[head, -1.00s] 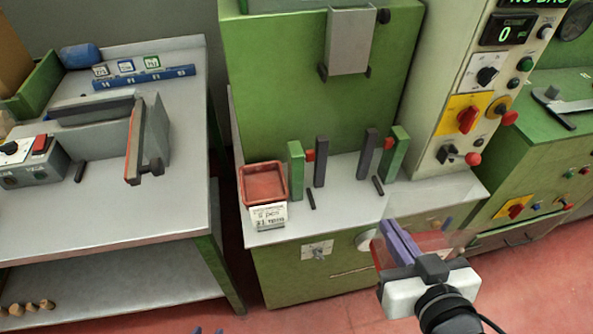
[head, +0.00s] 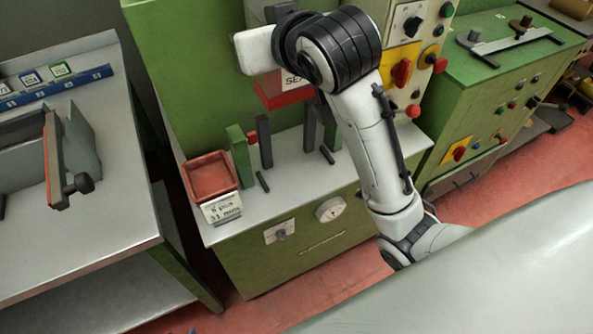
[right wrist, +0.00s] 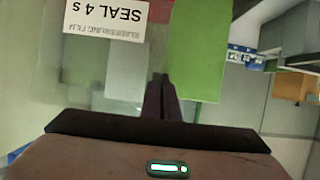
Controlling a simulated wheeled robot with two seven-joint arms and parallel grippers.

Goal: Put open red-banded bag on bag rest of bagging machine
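The bagging machine (head: 180,70) is green, with a pale ledge (head: 290,175) bearing grey and green uprights. My right arm reaches across it from the right. In the head view my right gripper's fingers are hidden behind its wrist. Whether the bag touches a rest is hidden. Only a blue tip of my left gripper (head: 193,331) shows.
A red tray (head: 210,178) with a card stands at the ledge's left end. A grey workbench (head: 100,190) with a clamp-like device is at the left. The control panel (head: 412,45) with knobs is right of my arm. Another green machine (head: 490,75) stands farther right.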

